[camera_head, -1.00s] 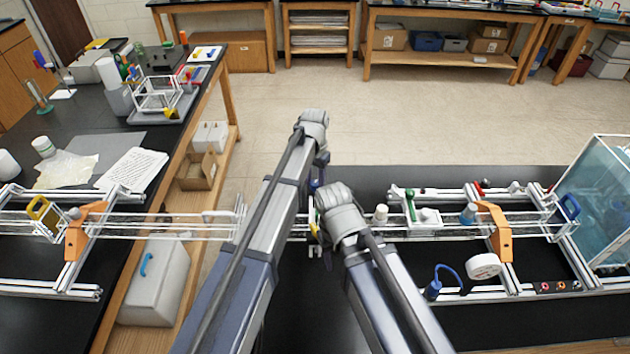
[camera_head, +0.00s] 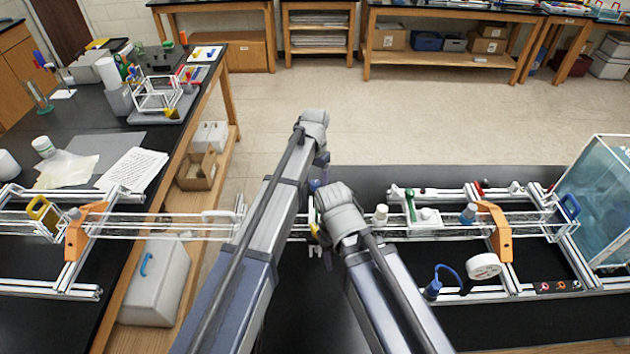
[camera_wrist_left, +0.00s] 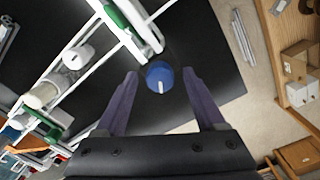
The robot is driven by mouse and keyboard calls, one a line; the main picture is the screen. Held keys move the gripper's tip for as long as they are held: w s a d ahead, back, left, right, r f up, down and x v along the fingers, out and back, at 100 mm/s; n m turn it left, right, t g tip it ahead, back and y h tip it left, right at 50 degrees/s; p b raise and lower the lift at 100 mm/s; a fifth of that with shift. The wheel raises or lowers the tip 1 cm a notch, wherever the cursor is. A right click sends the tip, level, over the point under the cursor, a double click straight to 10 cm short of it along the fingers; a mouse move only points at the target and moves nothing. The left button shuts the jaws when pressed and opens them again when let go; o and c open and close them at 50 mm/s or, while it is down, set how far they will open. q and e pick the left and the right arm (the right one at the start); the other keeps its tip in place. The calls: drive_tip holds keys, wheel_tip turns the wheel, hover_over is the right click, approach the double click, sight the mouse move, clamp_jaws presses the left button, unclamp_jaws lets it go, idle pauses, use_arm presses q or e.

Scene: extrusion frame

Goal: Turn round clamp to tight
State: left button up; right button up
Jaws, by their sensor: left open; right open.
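A round blue knob (camera_wrist_left: 159,76) with a white mark on its face, apparently the round clamp, sits by the white rails in the left wrist view. My left gripper (camera_wrist_left: 160,85) is open, with one purple finger on each side of the knob. I cannot tell whether the fingers touch it. In the head view, my left gripper (camera_head: 320,172) is at the far side of the rail frame (camera_head: 400,234), mostly hidden by my own arm. My right gripper (camera_head: 317,240) is lower, close to the rails, and its fingers are largely hidden behind my wrist; it is open.
The frame carries orange brackets (camera_head: 500,232), a green-handled clamp (camera_head: 410,205) and a round white-faced gauge (camera_head: 484,266). A glass tank (camera_head: 600,200) stands at the right. The rails span the floor gap to the left bench (camera_head: 75,125). Black tabletop is bare beyond the frame.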

sight(315, 183)
use_arm(q)
drive_tip(key=shift+r, duration=0.1)
wheel_tip(315, 183, up, 8)
drive_tip(key=p, duration=0.7)
drive_tip(key=shift+p, duration=0.4)
drive_tip(key=shift+f, duration=0.2)
